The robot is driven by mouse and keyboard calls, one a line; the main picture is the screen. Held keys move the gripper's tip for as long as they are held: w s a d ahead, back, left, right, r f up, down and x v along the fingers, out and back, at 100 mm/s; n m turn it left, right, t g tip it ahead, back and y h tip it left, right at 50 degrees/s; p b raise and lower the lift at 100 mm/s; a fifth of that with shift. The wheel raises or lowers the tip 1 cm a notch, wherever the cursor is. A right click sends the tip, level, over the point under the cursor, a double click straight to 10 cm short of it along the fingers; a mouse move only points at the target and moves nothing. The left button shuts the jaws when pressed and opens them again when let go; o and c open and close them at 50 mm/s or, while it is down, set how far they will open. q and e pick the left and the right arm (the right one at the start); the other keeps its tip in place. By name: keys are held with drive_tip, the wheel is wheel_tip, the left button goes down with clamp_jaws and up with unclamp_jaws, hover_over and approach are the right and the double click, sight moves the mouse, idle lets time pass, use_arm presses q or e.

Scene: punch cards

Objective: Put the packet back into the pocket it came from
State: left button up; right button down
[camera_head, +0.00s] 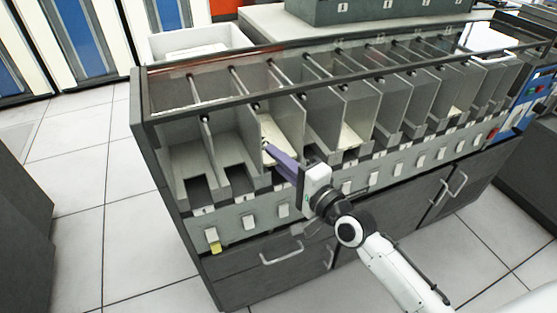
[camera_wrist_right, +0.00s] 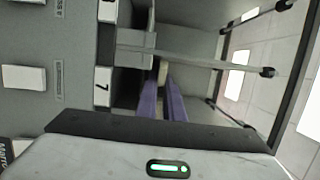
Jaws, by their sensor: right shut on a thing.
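The packet is a cream stack of cards (camera_head: 277,131) in the third pocket (camera_head: 290,140) from the left of the grey card sorter (camera_head: 232,228). My right gripper (camera_head: 267,147) reaches into this pocket from the front, and its purple fingers are shut on the packet. In the right wrist view, a small cream edge of the packet (camera_wrist_right: 163,70) shows between the fingertips (camera_wrist_right: 163,84), beside the label 7. Most of the packet is hidden there. I cannot tell whether it rests on the pocket floor. My left gripper is not in view.
Thin grey dividers separate the pockets, and a rail (camera_head: 380,78) with rods runs above them. Another cream packet (camera_head: 350,138) lies in a pocket further right. The two leftmost pockets look empty. A white tray (camera_head: 198,42) stands behind the sorter.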

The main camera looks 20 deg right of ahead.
idle(0.6)
drive_tip(key=shift+f+b, duration=0.75)
drive_tip(key=shift+f, duration=0.2)
drive_tip(key=c, duration=1.8)
unclamp_jaws()
drive_tip(key=v, duration=1)
drive_tip(key=shift+s+d, duration=0.1)
